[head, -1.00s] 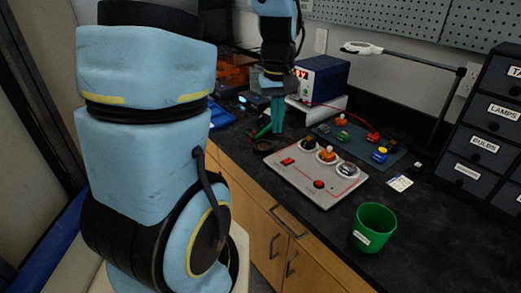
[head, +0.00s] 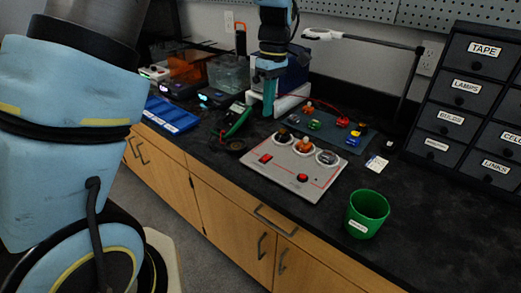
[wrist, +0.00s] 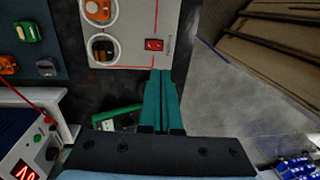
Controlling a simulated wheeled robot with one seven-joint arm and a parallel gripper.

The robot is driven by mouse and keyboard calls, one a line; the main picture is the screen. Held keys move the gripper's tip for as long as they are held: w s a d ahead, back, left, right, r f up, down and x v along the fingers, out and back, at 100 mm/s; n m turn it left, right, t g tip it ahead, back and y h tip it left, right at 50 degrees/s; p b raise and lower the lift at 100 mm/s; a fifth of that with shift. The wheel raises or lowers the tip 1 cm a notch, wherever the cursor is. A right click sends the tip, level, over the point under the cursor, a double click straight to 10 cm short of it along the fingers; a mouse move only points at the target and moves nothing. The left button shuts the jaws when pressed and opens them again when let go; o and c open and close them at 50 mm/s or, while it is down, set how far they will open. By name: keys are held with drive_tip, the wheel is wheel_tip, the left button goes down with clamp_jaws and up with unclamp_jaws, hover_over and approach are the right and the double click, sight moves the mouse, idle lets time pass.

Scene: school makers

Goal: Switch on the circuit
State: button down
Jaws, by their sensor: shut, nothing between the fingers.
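The circuit board (head: 290,185) is a pale grey panel with red lines, lying flat on the dark counter. It carries a red rocker switch (head: 265,158) near its left edge, a red button (head: 302,177) near the front, and three round sockets with a dark part, an orange part (head: 303,147) and a clear part (head: 326,157). My gripper (head: 269,114) has teal fingers, pointing down, shut and empty, beyond the board. Touching cannot be told.
A green cup (head: 366,212) stands at the board's right. A dark mat (head: 335,133) with several small coloured parts lies behind. A green meter (head: 238,121) and blue tray (head: 170,115) are to the left. Labelled drawers (head: 468,88) stand at right. The front counter right of the cup is clear.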

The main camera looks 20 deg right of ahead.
sight(263, 159)
drive_tip(key=shift+f, duration=0.1)
drive_tip(key=f+p, duration=0.1)
drive_tip(key=f, duration=0.3)
drive_tip(key=a+f+p, duration=0.1)
drive_tip(key=f, duration=0.4)
drive_tip(key=s+f+p, duration=0.1)
drive_tip(key=f+p, duration=0.1)
drive_tip(key=f, duration=0.2)
drive_tip(key=shift+a+f, duration=0.25)
drive_tip(key=shift+f, duration=0.15)
drive_tip(key=shift+a+f+b, duration=0.1)
drive_tip(key=shift+f+b, duration=0.15)
drive_tip(key=shift+b, duration=0.05)
drive_tip(key=shift+r, duration=0.1)
